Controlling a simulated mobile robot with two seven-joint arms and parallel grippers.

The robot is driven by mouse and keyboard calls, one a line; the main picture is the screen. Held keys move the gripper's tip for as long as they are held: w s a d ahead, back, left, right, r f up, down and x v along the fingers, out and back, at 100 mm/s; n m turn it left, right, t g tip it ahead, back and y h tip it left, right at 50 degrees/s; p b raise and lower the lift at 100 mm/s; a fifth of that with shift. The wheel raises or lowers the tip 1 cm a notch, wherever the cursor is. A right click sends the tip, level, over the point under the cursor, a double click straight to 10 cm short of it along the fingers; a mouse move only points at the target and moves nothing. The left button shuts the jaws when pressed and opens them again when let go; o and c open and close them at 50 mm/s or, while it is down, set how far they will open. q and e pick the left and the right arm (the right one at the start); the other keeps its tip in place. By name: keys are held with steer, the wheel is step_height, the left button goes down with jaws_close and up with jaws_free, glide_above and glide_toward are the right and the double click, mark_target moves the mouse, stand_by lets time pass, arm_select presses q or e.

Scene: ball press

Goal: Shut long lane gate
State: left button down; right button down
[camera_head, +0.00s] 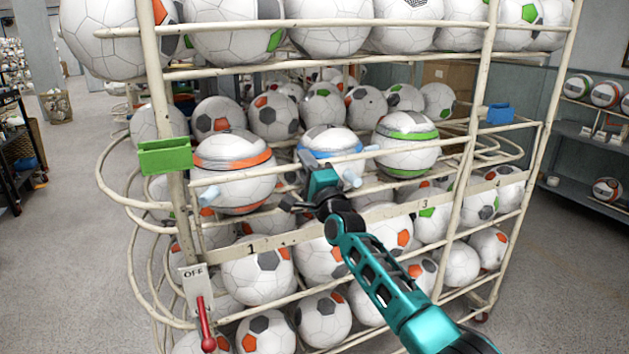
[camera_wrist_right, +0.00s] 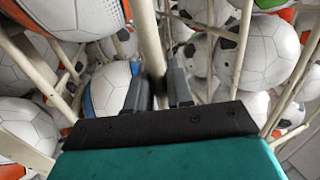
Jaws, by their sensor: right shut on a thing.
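My right gripper (camera_head: 307,161) reaches in from the lower right to the front of the rack. In the right wrist view its two dark fingers (camera_wrist_right: 157,88) stand on either side of a cream bar (camera_wrist_right: 151,42) and are shut on it. This bar seems to be part of the lane gate, a long thin cream rail (camera_head: 262,169) that crosses in front of the banded balls. I cannot tell whether its far end is latched. The gripper partly hides the blue-banded ball (camera_head: 333,141). My left gripper is not in view.
The orange-banded ball (camera_head: 235,178) and green-banded ball (camera_head: 406,151) sit beside the blue-banded one. A green bracket (camera_head: 164,155) and a blue bracket (camera_head: 500,113) are on the frame. A red lever (camera_head: 206,325) hangs under an OFF plate (camera_head: 195,284).

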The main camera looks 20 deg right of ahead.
steer(key=shift+w+a+r+g, duration=0.1)
steer(key=shift+w+g, duration=0.6)
steer(key=shift+w, duration=1)
steer(key=c, duration=1.2)
jaws_free()
steer(key=shift+o, duration=0.2)
steer(key=shift+s, duration=0.1)
steer(key=p+v, duration=0.2)
steer(key=v, duration=1)
steer(key=shift+s+p, duration=0.35)
steer(key=shift+s, duration=0.05)
